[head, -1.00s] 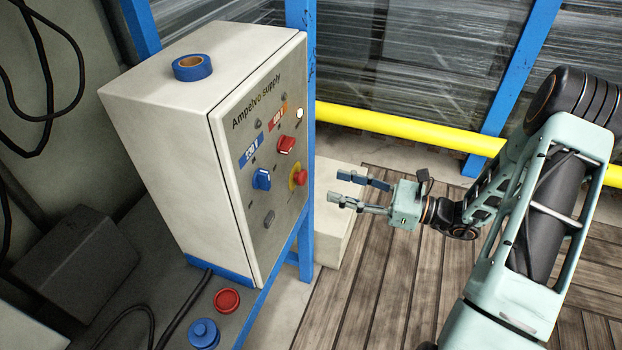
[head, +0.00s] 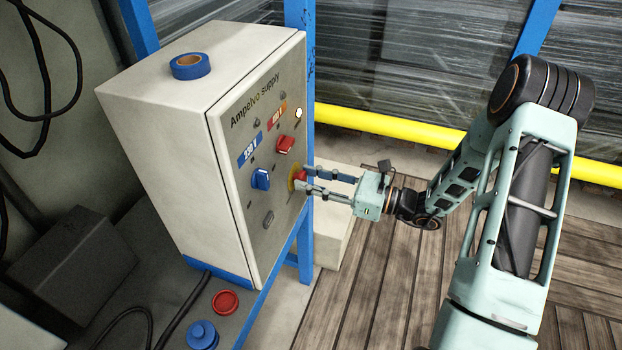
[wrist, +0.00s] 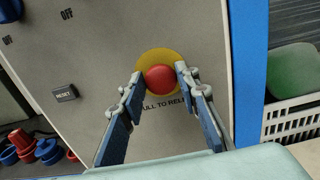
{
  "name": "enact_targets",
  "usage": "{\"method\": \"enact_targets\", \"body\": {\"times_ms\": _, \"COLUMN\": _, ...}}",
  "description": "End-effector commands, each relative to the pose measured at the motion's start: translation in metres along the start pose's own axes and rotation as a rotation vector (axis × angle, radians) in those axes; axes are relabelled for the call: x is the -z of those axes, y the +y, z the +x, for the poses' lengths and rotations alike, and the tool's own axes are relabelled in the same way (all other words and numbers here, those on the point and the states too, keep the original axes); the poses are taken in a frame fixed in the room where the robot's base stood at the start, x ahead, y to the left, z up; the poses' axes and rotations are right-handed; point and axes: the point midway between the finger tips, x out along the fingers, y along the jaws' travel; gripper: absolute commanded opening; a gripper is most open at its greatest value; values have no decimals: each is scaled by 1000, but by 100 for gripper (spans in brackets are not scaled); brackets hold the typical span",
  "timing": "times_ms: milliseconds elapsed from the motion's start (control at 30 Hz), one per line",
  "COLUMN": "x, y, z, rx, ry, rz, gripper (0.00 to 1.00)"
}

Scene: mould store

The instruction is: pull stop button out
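The stop button is a red mushroom head (wrist: 160,78) on a yellow disc (wrist: 158,56) on the panel front, with lettering below it partly hidden by a finger. In the head view the stop button (head: 300,177) shows partly behind my fingers, low on the right of the grey cabinet panel (head: 245,205). My gripper (head: 299,178) is at the panel, and in the wrist view my gripper (wrist: 159,74) has one fingertip on each side of the red head. The fingers are apart, with gaps between the tips and the head; contact is not evident.
A blue rotary knob (head: 261,179), a red rotary knob (head: 285,144) and a reset button (wrist: 65,93) share the panel. Blue tape (head: 190,66) lies on the cabinet. Red and blue caps (head: 225,301) lie on the bench below. A blue post (wrist: 250,70) stands right of the panel.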

Motion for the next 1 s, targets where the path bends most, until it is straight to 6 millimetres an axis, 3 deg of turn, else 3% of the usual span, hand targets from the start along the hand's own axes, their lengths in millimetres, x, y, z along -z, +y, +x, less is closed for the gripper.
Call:
{"method": "enact_targets", "body": {"times_ms": 33, "x": 0, "y": 0, "z": 0, "rx": 0, "ry": 0, "rz": 0, "gripper": 22}}
{"method": "enact_targets", "body": {"times_ms": 233, "x": 0, "y": 0, "z": 0, "rx": 0, "ry": 0, "rz": 0, "gripper": 0}}
{"method": "enact_targets", "body": {"times_ms": 867, "x": 1, "y": 0, "z": -14, "rx": 1, "ry": 2, "rz": 1, "gripper": 0}}
{"method": "enact_targets", "body": {"times_ms": 900, "x": 1, "y": 0, "z": -14, "rx": 2, "ry": 2, "rz": 1, "gripper": 31}}
{"method": "enact_targets", "body": {"times_ms": 1000, "x": 1, "y": 0, "z": -14, "rx": 3, "ry": 3, "rz": 1, "gripper": 42}}
